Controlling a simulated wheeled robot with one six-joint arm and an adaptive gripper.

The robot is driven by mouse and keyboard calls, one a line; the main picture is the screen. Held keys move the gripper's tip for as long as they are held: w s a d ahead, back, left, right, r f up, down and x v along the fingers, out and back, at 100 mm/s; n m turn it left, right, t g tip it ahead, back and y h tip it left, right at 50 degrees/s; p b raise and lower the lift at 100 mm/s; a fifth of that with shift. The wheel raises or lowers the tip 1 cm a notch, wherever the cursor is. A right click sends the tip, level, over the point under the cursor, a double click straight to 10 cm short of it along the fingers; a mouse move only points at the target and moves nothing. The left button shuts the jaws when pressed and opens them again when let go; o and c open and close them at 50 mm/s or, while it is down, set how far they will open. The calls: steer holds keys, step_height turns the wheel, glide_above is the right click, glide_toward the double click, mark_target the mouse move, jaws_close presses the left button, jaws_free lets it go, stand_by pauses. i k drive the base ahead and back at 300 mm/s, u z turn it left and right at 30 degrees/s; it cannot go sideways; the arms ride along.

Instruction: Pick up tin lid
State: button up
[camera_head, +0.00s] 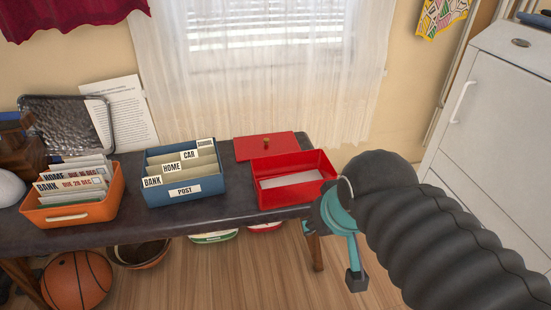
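The red tin lid (252,149) lies flat on the dark table behind the open red tin (262,188). My gripper (345,275) is at the table's front right corner, to the right of and in front of the tin, clear of the lid. One teal finger with a dark tip hangs down past the table edge. The rest of the gripper is hidden behind my dark arm sleeve, so I cannot tell its opening.
A blue box of cards (185,191) marked POST stands left of the tin. An orange tray of envelopes (70,212) stands further left on the table (150,220). A white cabinet (500,120) is at the right. A basketball (77,280) lies beneath the table.

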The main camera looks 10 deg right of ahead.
mark_target(246, 148)
steer(key=k, duration=1.25)
steer(key=z, duration=0.75)
steer(key=i, duration=1.5)
steer(key=u, duration=0.7)
steer(key=i, duration=0.7)
steer(key=u, duration=0.65)
